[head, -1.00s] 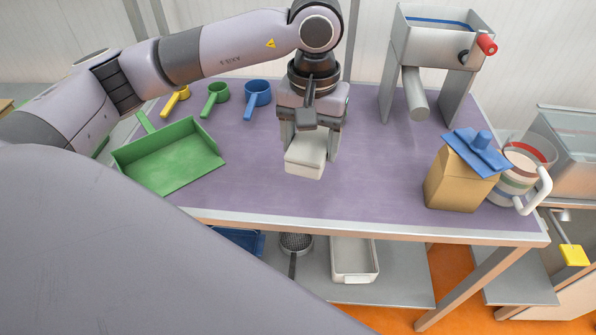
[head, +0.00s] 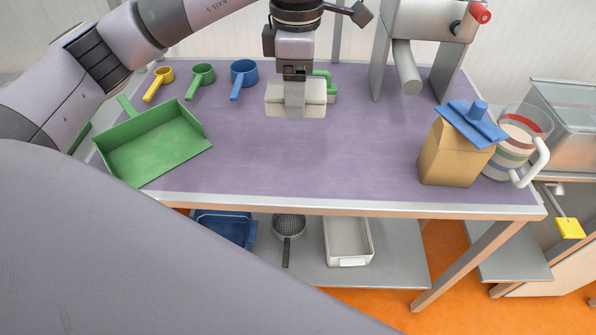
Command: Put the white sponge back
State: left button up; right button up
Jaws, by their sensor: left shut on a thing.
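The white sponge (head: 315,103) is a pale block near the back middle of the purple table. My left gripper (head: 295,100) is shut on it from above, with one finger in front of its near face. I cannot tell whether the sponge hangs just above the table or touches it. A green object (head: 331,84) with a loop shape shows just behind and to the right of the sponge, partly hidden by it. My right gripper is not in view.
A green dustpan-like tray (head: 155,155) and yellow, green and blue scoops (head: 244,73) are at left. A metal machine (head: 405,65) stands back right. The table's front middle is clear.

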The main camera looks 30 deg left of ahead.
aim_at(298, 171)
pick_arm(q)
jog(key=n, duration=0.4)
jog(key=w+n+b, duration=0.1)
jog(key=n, duration=0.2)
jog(key=shift+a+r, duration=0.15)
jog(key=shift+r, duration=0.2)
jog(key=n, duration=0.6)
jog(key=shift+w+a+r+n+b, duration=0.2)
jog(key=shift+w+r+n+b, duration=0.1)
jog(key=shift+w+r+b, duration=0.1)
notch_tip(298, 171, down, 20)
jog(key=shift+r+p, duration=0.1)
jog(key=shift+p, duration=0.3)
jog(key=shift+f, duration=0.25)
jog(key=o, duration=0.9)
jog(key=shift+o, duration=0.2)
